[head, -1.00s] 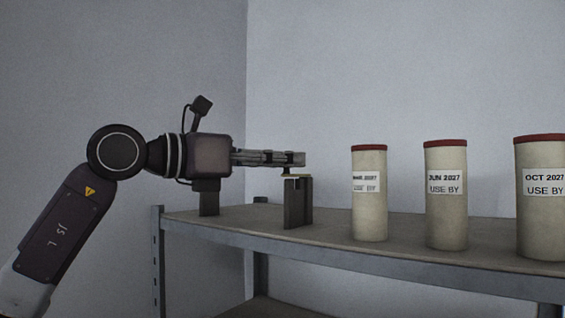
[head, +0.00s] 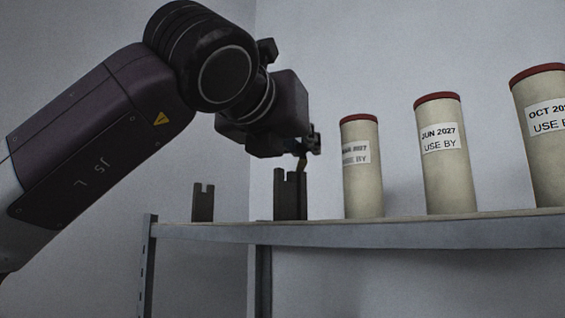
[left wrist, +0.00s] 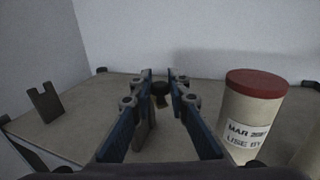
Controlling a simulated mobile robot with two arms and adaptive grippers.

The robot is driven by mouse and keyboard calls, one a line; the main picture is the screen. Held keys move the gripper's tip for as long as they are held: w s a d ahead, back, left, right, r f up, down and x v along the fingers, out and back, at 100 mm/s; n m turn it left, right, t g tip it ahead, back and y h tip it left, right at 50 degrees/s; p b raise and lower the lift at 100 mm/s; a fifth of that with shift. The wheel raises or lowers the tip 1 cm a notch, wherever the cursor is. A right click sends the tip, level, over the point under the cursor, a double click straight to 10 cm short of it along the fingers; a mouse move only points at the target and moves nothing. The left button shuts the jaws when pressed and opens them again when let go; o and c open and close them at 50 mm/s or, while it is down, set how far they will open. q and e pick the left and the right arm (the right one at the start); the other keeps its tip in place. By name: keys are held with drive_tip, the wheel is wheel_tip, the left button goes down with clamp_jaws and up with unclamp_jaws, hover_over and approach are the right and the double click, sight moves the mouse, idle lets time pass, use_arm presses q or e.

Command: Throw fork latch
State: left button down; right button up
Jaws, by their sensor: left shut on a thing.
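The latch bar (head: 302,164), a narrow yellowish strip, rises tilted from a dark post (head: 291,195) on the shelf. My left gripper (head: 313,144) is above that post, pointing down and away, shut on the latch's dark knob (left wrist: 160,89). The knob shows between the fingers in the left wrist view, where the fingers hide most of the post. A second dark post, forked with a notch in its top (head: 203,201), stands apart to the left. It also shows at the left in the left wrist view (left wrist: 45,103). The notch looks empty. My right gripper is not visible.
Three pale canisters with red lids stand to the right: MAR 2027 (head: 362,185), JUN 2027 (head: 449,180) and OCT (head: 545,160). The nearest is close to my fingers on the right. The metal shelf (head: 380,231) is bare between the posts. Walls stand behind.

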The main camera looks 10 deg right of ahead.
use_arm(q)
drive_tip(key=shift+s+d+n+t+y, duration=0.1)
drive_tip(key=shift+d+n+t+y, duration=0.45)
drive_tip(key=shift+y, duration=0.35)
drive_tip(key=shift+r+n+y+b, duration=0.1)
drive_tip(key=shift+n+y+b, duration=0.2)
drive_tip(key=shift+n+y, duration=0.25)
drive_tip(key=shift+d+y, duration=0.15)
drive_tip(key=shift+y, duration=0.2)
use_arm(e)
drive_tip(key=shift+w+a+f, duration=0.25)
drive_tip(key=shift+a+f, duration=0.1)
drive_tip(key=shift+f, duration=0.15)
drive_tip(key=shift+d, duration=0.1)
use_arm(q)
drive_tip(key=c, duration=2.2)
unclamp_jaws()
drive_tip(key=shift+c, duration=0.2)
drive_tip(key=o, duration=0.4)
drive_tip(key=shift+w, duration=0.3)
drive_tip(key=shift+c, duration=0.2)
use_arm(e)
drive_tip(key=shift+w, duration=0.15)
use_arm(q)
drive_tip(key=shift+s, duration=0.1)
